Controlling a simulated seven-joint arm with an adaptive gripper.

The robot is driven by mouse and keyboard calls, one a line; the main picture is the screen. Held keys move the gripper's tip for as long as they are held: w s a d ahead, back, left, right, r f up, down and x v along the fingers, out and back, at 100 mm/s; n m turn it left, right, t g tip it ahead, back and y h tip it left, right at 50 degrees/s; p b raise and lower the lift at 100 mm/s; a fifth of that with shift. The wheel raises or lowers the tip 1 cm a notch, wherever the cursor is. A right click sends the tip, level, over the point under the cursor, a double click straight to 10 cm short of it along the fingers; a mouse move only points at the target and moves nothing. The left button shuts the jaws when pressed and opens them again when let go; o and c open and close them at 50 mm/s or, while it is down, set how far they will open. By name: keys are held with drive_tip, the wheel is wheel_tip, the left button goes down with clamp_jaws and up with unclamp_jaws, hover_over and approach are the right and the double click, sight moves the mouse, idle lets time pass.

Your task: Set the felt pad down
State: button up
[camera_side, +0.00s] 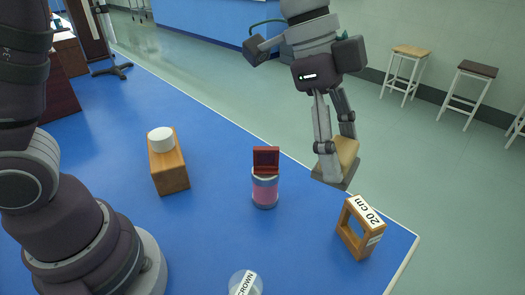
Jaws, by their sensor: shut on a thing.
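My gripper (334,160) is at the right of centre in the side view, pointing down. Its fingers are shut on a tan block with a flat grey underside, which I take to be the felt pad (348,153). The fingers hide part of the pad. It is held in the air and appears near the blue table's (215,225) far right edge. Its exact height, and whether it is over the table, cannot be told from this one view.
A wooden frame marked "20 cm" (366,208) stands near the table's right corner. A pink jar (265,190) with a dark red open box (266,157) on it stands mid-table. A wooden block (169,172) bears a white cylinder (160,139). A "CROWN" disc (246,284) is at the front.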

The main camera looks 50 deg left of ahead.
drive_tip(key=w+a+n+t+y, duration=0.1)
drive_tip(key=w+a+n, duration=0.35)
drive_tip(key=a, duration=0.35)
drive_tip(key=w+a+n+t+y, duration=0.1)
drive_tip(key=w+a+n, duration=0.3)
drive_tip(key=a, duration=0.5)
drive_tip(key=w+a+n+t+y, duration=0.1)
drive_tip(key=w+a+n+y, duration=0.1)
drive_tip(key=a+n, duration=0.45)
drive_tip(key=s+a+n+g+y, duration=0.1)
drive_tip(key=s+a+n, duration=0.4)
drive_tip(key=a, duration=0.5)
drive_tip(key=s+a+f+n+g+y, duration=0.15)
drive_tip(key=s+a+n, duration=0.25)
drive_tip(key=a, duration=0.6)
drive_tip(key=s+a+n+y, duration=0.2)
drive_tip(key=s+a+n, duration=0.3)
drive_tip(key=a, duration=0.5)
wheel_tip(320, 180, down, 20)
drive_tip(key=shift+r, duration=0.2)
drive_tip(key=shift+f, duration=0.15)
drive_tip(key=o, duration=1)
drive_tip(key=shift+o, duration=0.2)
